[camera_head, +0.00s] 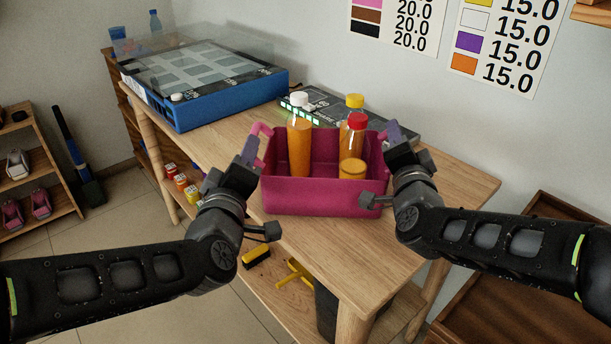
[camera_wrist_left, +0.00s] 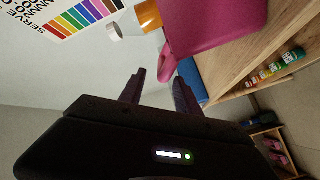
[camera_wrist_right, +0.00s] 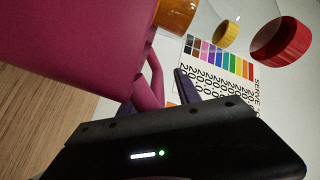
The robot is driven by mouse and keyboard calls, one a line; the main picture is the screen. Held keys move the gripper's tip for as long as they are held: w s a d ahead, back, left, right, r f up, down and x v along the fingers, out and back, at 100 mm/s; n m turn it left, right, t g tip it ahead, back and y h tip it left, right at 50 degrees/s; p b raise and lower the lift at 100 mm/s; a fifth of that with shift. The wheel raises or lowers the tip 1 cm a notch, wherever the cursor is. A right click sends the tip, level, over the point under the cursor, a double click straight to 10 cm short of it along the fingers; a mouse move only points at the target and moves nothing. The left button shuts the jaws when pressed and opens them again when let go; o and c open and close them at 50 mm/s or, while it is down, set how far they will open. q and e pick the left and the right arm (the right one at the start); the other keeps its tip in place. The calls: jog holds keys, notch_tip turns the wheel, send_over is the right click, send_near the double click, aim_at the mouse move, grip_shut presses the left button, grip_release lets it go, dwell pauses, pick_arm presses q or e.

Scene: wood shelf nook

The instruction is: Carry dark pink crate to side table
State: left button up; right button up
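The dark pink crate (camera_head: 315,200) sits on the light wood table (camera_head: 450,190). Neither appears clamped.
A blue case with a clear lid (camera_head: 185,100) and a dark panel (camera_head: 330,105) stand on the table behind the crate. A dark wood surface with a raised rim (camera_head: 530,260) is at the right. A shelf with shoes (camera_head: 35,170) is at the left, with open floor (camera_head: 110,235) between.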

jog(key=s, duration=0.7)
jog(key=shift+s, duration=0.25)
dwell(0.3)
